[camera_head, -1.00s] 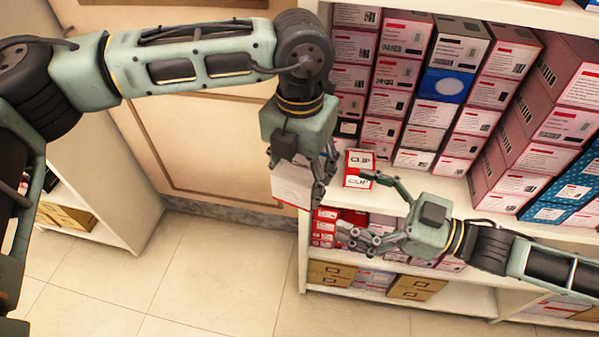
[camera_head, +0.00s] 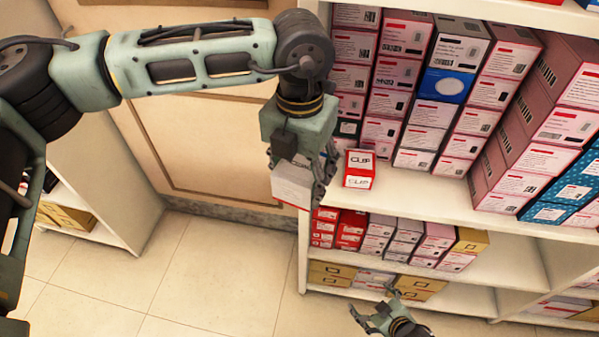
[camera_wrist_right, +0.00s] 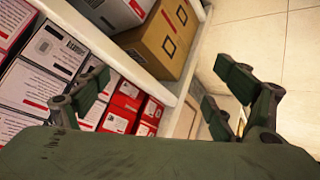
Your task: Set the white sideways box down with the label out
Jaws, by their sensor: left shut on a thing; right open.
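My left gripper (camera_head: 318,172) is shut on a white box (camera_head: 291,186), which it holds in front of the left end of the shelf unit, beside the small red and white CLIP boxes. The white box is partly hidden behind the gripper, and I cannot tell which way its label faces. My right gripper (camera_head: 376,312) is open and empty, low at the bottom of the head view in front of the lower shelf. In the right wrist view its fingers (camera_wrist_right: 160,98) are spread apart with nothing between them.
Red and white CLIP boxes (camera_head: 359,169) stand at the left end of the middle shelf (camera_head: 420,196), with bare shelf to their right. Stacked boxes (camera_head: 403,92) fill the back. Lower shelves hold red boxes (camera_head: 350,229) and brown boxes (camera_head: 417,285). The floor (camera_head: 215,270) is clear.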

